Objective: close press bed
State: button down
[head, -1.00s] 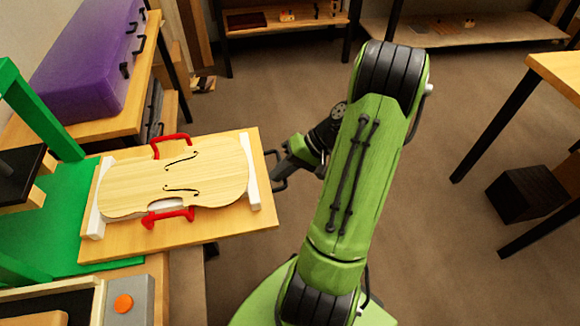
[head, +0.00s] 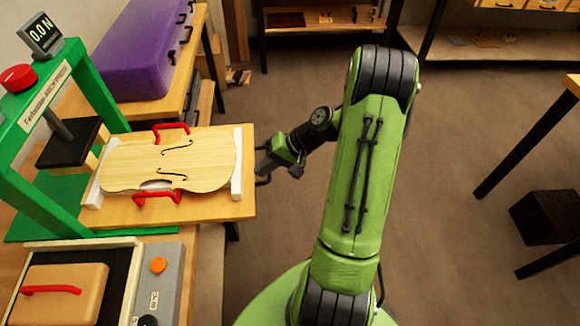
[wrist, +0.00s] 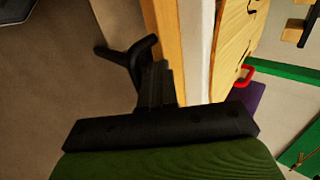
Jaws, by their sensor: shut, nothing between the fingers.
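The press bed (head: 232,207) is a pale wooden board drawn out to the right of the green press frame (head: 103,88). A violin plate (head: 205,166) lies on it between white end blocks; its left end is close to the black press plate (head: 68,144). My gripper (head: 264,168) is shut with nothing held, at the black handle (head: 266,154) on the bed's right edge. In the wrist view the fingers (wrist: 155,85) are right beside the handle (wrist: 128,55), touching or nearly so; I cannot tell which. The fingertips are partly hidden in the head view.
Two red handles (head: 171,127) flank the violin plate. A grey control box (head: 160,290) with an orange button and a tray holding a wooden block (head: 62,295) stand in front. A purple case (head: 145,50) is behind.

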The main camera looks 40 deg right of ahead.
aim_at(190, 168)
jog(key=w+a, duration=0.3)
jog(key=a, duration=0.2)
jog(key=w+a, duration=0.4)
jog(key=a, duration=0.1)
jog(key=w+a+p, duration=0.1)
jog(key=w+a, duration=0.3)
jog(key=a, duration=0.2)
jog(key=shift+w+a, duration=0.1)
jog(key=shift+w, duration=0.05)
jog(key=shift+w+a, duration=0.1)
jog(key=shift+a, duration=0.1)
jog(key=shift+a+r, duration=0.1)
